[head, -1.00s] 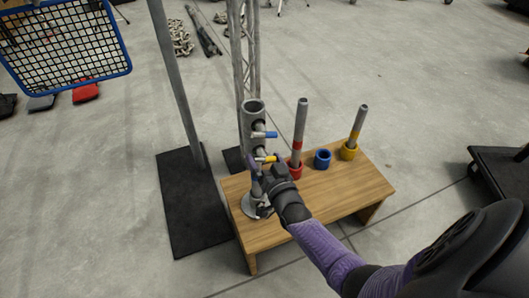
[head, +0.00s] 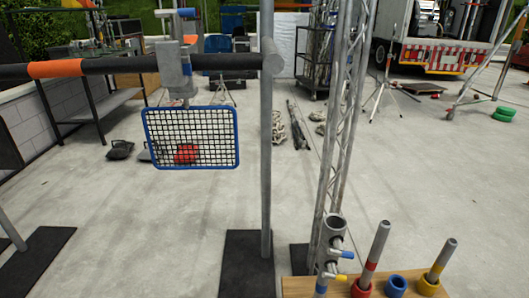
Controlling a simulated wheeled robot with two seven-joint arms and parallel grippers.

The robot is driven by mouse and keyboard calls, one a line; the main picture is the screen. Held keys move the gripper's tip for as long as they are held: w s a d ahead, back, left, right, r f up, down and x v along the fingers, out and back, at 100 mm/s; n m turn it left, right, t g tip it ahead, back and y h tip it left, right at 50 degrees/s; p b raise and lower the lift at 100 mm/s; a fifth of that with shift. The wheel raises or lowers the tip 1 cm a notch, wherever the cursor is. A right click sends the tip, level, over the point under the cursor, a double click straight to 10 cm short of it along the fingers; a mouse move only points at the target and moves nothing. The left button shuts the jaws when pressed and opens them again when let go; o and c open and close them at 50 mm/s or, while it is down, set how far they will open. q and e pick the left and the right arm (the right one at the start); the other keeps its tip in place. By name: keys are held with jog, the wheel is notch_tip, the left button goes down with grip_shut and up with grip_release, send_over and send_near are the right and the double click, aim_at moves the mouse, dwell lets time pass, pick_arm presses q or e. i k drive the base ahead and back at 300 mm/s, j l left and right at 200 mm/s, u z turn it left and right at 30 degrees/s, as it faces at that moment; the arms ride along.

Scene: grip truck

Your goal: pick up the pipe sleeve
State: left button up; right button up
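A grey upright tube with side handles tipped blue and yellow (head: 333,232) stands at the left end of the wooden bench (head: 298,287); I take it as the pipe sleeve. Its top is open and its lower part is cut off by the picture's bottom edge. Right of it on the bench are a grey pipe with a red band in a red cup (head: 373,253), an empty blue cup (head: 396,285) and a grey pipe with a yellow band in a yellow cup (head: 439,263). Neither of my grippers shows in the head view.
A blue-framed mesh panel (head: 191,138) hangs by a clamp from a black bar with an orange band (head: 55,69). The bar meets a grey post (head: 266,160) on a black base (head: 247,265). A truss tower (head: 340,110) rises behind the tube. Open floor lies to the right.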

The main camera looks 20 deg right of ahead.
aim_at(335, 225)
jog(key=k+j, duration=0.15)
jog(key=k, duration=0.35)
jog(key=k+j, duration=0.2)
jog(key=k, duration=0.25)
